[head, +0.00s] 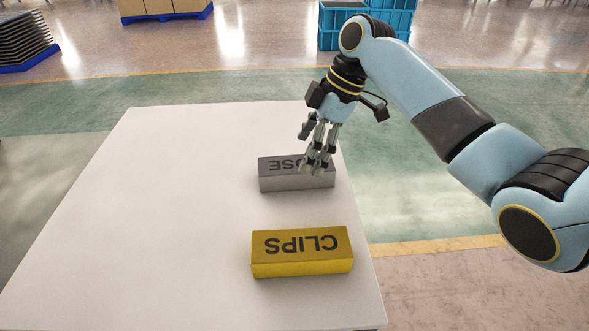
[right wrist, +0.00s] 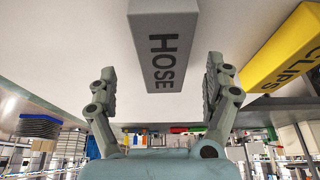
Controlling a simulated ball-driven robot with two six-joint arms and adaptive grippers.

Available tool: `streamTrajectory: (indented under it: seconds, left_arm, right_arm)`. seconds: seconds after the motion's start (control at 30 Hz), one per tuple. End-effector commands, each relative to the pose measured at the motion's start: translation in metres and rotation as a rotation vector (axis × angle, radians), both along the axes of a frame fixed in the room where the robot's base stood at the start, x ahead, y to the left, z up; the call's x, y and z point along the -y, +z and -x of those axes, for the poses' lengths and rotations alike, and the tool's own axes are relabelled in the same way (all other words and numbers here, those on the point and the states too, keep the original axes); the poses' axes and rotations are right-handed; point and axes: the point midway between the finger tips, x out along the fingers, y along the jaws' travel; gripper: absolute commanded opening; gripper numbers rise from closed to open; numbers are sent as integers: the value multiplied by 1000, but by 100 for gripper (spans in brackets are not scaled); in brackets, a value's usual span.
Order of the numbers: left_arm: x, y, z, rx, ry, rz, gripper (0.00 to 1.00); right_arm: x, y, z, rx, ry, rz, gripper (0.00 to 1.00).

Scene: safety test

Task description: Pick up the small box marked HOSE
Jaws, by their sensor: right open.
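The small grey box marked HOSE (head: 285,182) lies on the white table near its right edge, and in the head view its first letter is hidden behind my right gripper (head: 317,164). My right gripper's fingers point down over the right part of the box. In the right wrist view the gripper (right wrist: 159,90) is open, with a finger on each side of the near end of the HOSE box (right wrist: 165,45). Nothing is held between the fingers. I cannot tell whether they touch the box. My left gripper is not in view.
A yellow box marked CLIPS (head: 302,252) lies nearer on the same white table (head: 150,220), also at upper right in the right wrist view (right wrist: 285,58). The table's left and middle are bare. Blue crates (head: 390,20) stand on the floor behind.

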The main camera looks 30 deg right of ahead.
Motion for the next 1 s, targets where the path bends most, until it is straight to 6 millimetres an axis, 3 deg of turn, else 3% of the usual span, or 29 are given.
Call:
streamTrajectory:
  seconds: [0.33, 0.67, 1.0]
  left_arm:
    - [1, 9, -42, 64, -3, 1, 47]
    - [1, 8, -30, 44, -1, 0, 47]
    - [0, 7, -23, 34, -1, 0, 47]
  right_arm:
    - [-24, -40, -5, -2, -1, -1, 85]
    - [-26, -47, -6, -1, 0, 2, 83]
    - [-26, -47, -6, -1, -1, 2, 39]
